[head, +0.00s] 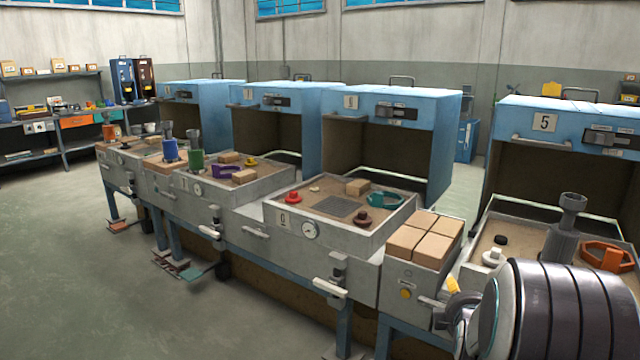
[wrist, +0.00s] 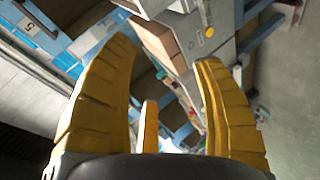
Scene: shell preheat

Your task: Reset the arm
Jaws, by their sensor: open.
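The view past the fingers is tilted. In the head view my arm fills the lower right corner and hides most of my gripper; only a little yellow shows at its left side. The gripper is near the front of the bench, by the box of tan blocks (head: 425,238). In the wrist view the box's grey side lies beyond the fingertips.
Sand trays with blue open hoods run along the bench. The near tray (head: 338,207) holds a red knob (head: 292,198) and a teal ring-shaped part (head: 385,199). The floor (head: 90,270) at left is clear.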

